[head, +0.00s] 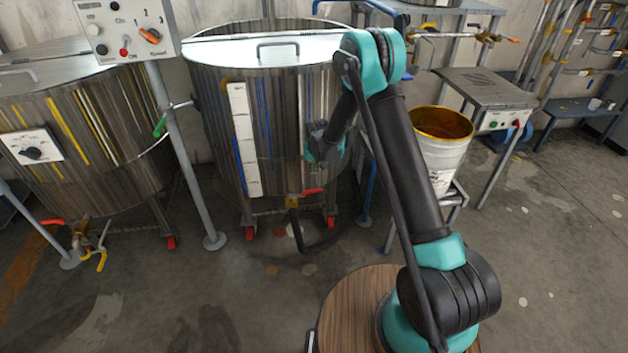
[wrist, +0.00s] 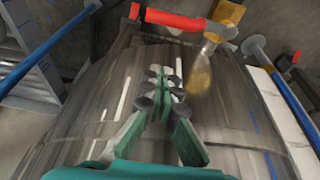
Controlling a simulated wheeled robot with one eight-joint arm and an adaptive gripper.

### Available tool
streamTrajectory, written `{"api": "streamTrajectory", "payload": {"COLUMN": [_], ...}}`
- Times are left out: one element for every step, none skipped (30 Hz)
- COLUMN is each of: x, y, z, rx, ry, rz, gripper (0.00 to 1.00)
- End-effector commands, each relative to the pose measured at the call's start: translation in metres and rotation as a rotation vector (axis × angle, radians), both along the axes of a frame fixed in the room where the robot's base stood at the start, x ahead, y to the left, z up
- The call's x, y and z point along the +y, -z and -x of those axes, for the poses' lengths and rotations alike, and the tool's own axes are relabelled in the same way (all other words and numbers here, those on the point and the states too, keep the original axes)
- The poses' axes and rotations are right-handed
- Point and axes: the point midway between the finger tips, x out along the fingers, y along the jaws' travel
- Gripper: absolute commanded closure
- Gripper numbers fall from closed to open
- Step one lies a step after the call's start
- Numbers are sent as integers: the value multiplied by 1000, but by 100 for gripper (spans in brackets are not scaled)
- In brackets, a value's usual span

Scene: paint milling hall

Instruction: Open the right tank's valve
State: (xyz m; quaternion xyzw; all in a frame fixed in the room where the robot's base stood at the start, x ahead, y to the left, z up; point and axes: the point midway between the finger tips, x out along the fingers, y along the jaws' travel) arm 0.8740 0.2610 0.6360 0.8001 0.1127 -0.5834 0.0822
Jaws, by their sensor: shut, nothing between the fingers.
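The right tank (head: 275,120) is a shiny steel drum with a lid and a white scale strip; its curved wall (wrist: 95,110) fills much of the wrist view. Its valve has a brass body (head: 292,202) and a red lever (head: 313,191) low on the front. In the wrist view the red lever (wrist: 175,19) is at the top, pointing left from the valve, roughly crosswise to the silver pipe (wrist: 216,33). My gripper (head: 312,152) is in front of the tank wall, above the valve. Its teal fingers (wrist: 161,80) are closed together and empty, apart from the lever.
A left tank (head: 85,130) has its own red and yellow handles below. A control box (head: 125,28) stands on a grey post between the tanks. A white bucket (head: 437,155) stands right of the arm. A dark hose (head: 322,243) hangs below the valve. Front floor is open.

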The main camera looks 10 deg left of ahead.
Motion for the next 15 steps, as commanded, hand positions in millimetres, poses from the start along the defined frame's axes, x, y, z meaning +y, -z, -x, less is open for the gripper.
{"api": "streamTrajectory", "payload": {"x": [0, 1, 1, 1, 2, 2, 3, 3, 4, 4, 5, 5, 5, 6, 6], "y": [4, 8, 13, 17, 21, 28, 32, 37, 44, 48, 53, 59, 64, 68, 74], "z": [-2, -3, -4, -5, -6, -9, -10, -12, -14, -15, -17, -18, -20, -21, -23], "rx": [0, 0, 0, 0, 0, 0, 0, 0, 0, 0, 0, 0, 0, 0, 0], "ry": [0, 0, 0, 0, 0, 1, 1, 1, 1, 1, 1, 1, 1, 1, 1], "rz": [0, 0, 0, 0, 0, 0, 0, 0, 0, 0, 0, 0, 0, 0, 0], "gripper": [100, 100, 100, 100, 100, 100, 100, 100, 100, 100, 100, 100, 100, 100, 100]}}
